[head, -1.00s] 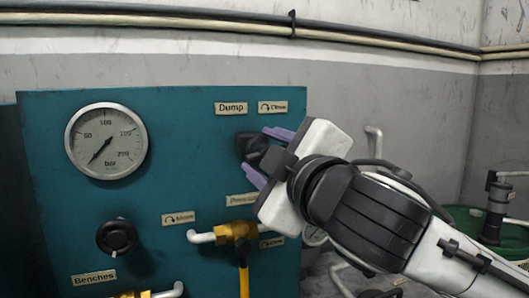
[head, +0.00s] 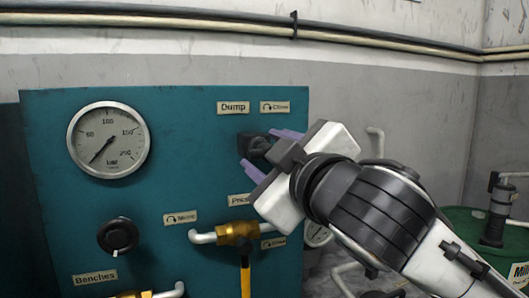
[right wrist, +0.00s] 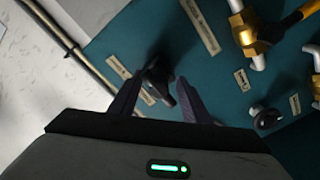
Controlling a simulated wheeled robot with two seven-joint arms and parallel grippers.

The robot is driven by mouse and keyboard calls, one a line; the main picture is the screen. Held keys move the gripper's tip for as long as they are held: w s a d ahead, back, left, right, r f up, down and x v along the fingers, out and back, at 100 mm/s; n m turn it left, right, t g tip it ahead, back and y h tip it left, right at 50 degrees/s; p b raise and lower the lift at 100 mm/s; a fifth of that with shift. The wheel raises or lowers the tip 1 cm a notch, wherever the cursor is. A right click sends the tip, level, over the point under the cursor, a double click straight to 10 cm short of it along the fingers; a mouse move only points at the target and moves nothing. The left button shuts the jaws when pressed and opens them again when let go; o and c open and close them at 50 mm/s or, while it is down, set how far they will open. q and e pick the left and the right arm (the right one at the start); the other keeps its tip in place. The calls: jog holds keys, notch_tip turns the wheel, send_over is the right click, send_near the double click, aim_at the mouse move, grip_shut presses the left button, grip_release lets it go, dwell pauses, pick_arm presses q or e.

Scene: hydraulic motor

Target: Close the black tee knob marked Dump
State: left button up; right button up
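The black tee knob (head: 252,146) sits on the teal panel under the "Dump" label (head: 233,107). It is partly hidden behind my right gripper (head: 259,148) in the head view. The gripper's two purple fingers are spread, one above and right of the knob and one below it. In the right wrist view the dark knob (right wrist: 158,74) shows between the two open fingers (right wrist: 157,98), with gaps visible on both sides. I cannot tell whether either finger touches it. My left gripper is not in view.
A pressure gauge (head: 109,140) and a round black knob (head: 118,236) are at the panel's left. A brass valve with a yellow handle (head: 237,233) is below the gripper. Pipes (head: 200,22) run along the wall. A green drum (head: 460,225) stands at the right.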

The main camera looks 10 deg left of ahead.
jog(key=b+v, duration=0.2)
jog(key=v, duration=0.8)
jog(key=shift+d, duration=0.2)
jog(key=shift+s, duration=0.1)
jog(key=w+d+f+m+g+h, duration=0.1)
jog(key=d+f+m+g+h, duration=0.35)
jog(key=f, duration=1.25)
jog(key=d+f+m+h, duration=0.1)
jog(key=d+f+m, duration=0.4)
jog(key=d+f, duration=0.75)
jog(key=s+d+f+m+g+h, duration=0.25)
jog(key=s+d+f, duration=0.25)
jog(key=s+f, duration=0.7)
jog(key=s+d+f+m+g+h, duration=0.2)
jog(key=s+d+f+g, duration=0.25)
jog(key=s+f, duration=0.65)
jog(key=w+a+f+t+y, duration=0.1)
jog(key=w+a+f+t, duration=0.1)
jog(key=f, duration=0.5)
jog(key=w+a+f+t+y, duration=0.1)
jog(key=w+a+f+t, duration=0.1)
jog(key=f, duration=0.6)
jog(key=shift+w+a+t, duration=0.3)
jog(key=shift+w+t, duration=0.25)
jog(key=shift+w, duration=0.15)
